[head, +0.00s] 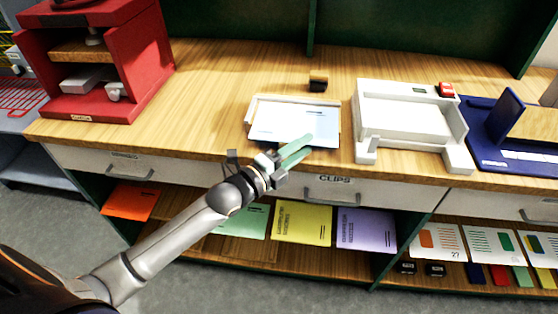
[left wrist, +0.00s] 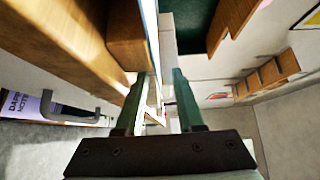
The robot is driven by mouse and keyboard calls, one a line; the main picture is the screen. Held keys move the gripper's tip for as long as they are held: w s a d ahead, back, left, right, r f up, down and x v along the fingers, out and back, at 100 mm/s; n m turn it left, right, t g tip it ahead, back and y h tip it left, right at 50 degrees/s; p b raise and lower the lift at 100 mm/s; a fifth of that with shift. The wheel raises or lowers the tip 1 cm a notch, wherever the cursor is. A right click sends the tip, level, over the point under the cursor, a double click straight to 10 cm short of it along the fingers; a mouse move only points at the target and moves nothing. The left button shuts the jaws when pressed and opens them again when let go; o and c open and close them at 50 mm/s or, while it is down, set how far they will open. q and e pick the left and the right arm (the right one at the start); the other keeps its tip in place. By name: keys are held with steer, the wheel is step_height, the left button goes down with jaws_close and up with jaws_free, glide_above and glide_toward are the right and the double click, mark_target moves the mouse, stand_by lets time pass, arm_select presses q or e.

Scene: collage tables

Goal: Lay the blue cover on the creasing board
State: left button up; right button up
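A pale blue sheet (head: 290,120), which looks like the cover, lies flat over a shallow white tray (head: 252,108) near the table's front edge. My left gripper (head: 308,145) is at the sheet's front right edge, with its green fingers reaching over that edge. In the left wrist view the fingers (left wrist: 158,95) stand apart, and a thin pale edge (left wrist: 150,20) shows between them. I see no grip on it. A white board with raised sides (head: 400,107) stands to the right; no label shows whether it is the creasing board. My right gripper is out of view.
A small dark block (head: 318,84) stands behind the tray. A red cabinet (head: 95,65) is at the left and a dark blue device (head: 500,130) at the right. Drawers with handles (head: 332,197) and shelves of coloured booklets (head: 302,222) are below. Wood is bare left of the tray.

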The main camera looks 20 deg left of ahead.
arm_select(q)
steer(key=v, duration=1)
steer(key=shift+s+a, duration=0.15)
steer(key=shift+s, duration=0.15)
steer(key=s+d+f+n+g+y+p, duration=0.2)
steer(key=s+f+n+g, duration=0.1)
steer(key=s+f+n, duration=0.4)
steer(key=s+d+f+n+g+y+p, duration=0.2)
steer(key=s+f+n, duration=0.6)
steer(key=f+n, duration=0.5)
steer(key=shift+s+f+n+g+y+p, duration=0.2)
steer(key=shift+f+n+g+y+p, duration=0.3)
steer(key=shift+g, duration=0.7)
steer(key=shift+d+r, duration=0.1)
steer(key=shift+r, duration=0.05)
